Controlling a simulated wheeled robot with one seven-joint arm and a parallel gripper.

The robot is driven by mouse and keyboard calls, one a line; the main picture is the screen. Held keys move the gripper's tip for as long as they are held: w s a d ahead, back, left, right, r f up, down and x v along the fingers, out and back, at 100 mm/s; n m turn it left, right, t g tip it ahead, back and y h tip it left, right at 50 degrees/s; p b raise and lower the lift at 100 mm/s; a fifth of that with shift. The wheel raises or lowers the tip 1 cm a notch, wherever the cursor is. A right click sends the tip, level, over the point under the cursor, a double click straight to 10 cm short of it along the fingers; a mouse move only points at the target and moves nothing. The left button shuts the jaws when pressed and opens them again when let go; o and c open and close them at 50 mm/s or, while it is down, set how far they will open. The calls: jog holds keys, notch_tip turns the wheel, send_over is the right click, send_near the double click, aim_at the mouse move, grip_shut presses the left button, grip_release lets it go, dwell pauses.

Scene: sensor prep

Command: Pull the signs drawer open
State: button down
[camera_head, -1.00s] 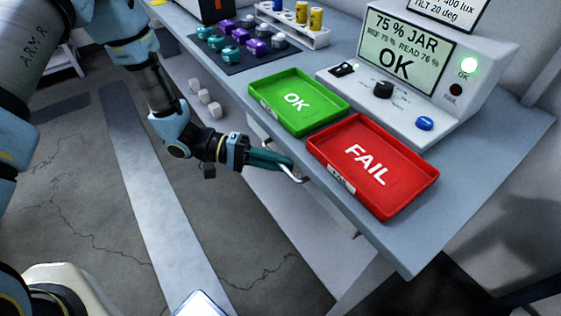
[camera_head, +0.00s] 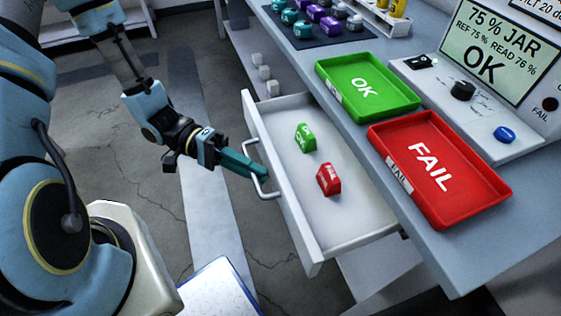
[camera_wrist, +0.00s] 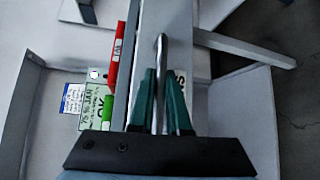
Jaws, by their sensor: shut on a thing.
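The signs drawer (camera_head: 345,219) is pulled out from under the bench in the head view. A green sign (camera_head: 305,138) and a red sign (camera_head: 328,180) stand inside it. My gripper (camera_head: 262,175) is shut on the metal handle (camera_head: 265,190) on the drawer's front. In the wrist view, my gripper (camera_wrist: 163,105) has its two teal fingers on either side of the handle bar (camera_wrist: 161,60).
A green OK tray (camera_head: 328,82) and a red FAIL tray (camera_head: 418,205) sit on the bench top (camera_head: 420,235) above the drawer. A meter box (camera_head: 465,105) stands behind them.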

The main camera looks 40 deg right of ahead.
jog(key=shift+w+a, duration=0.25)
jog(key=shift+a, duration=0.45)
jog(key=shift+w+a, duration=0.2)
jog(key=shift+a, duration=0.45)
jog(key=c, duration=1.2)
grip_release()
jog(key=shift+o, duration=0.2)
jog(key=b+v, duration=0.2)
jog(key=v, duration=0.8)
jog(key=shift+w+a, duration=0.15)
jog(key=shift+w, duration=0.25)
jog(key=shift+r, duration=0.1)
